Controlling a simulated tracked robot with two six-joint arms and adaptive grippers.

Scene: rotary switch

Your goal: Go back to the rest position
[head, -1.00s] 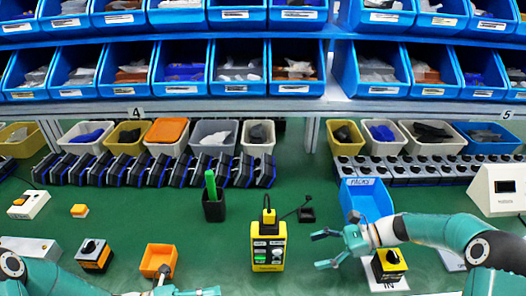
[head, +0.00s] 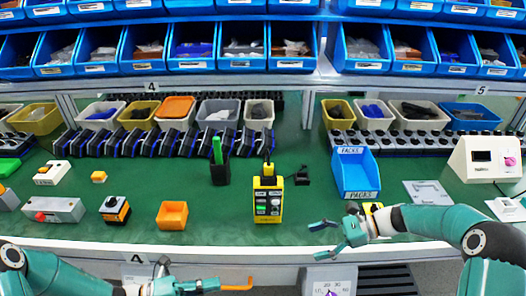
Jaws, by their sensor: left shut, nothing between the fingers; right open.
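My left gripper (head: 208,286) is at the bottom of the head view, in front of the bench's front edge. It is shut and holds nothing. My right gripper (head: 328,238) is open and empty, with its fingers pointing left over the bench's front edge. A yellow rotary switch (head: 374,206) shows only in part behind my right wrist. Another switch with a black knob and orange base (head: 115,210) stands on the left of the green bench.
The green bench (head: 230,220) holds a yellow tester (head: 268,199), an orange box (head: 172,215), a black cup (head: 219,172) and a blue bin (head: 355,176). An orange hook-shaped piece (head: 238,286) shows beside the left fingertips. The front middle is mostly clear.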

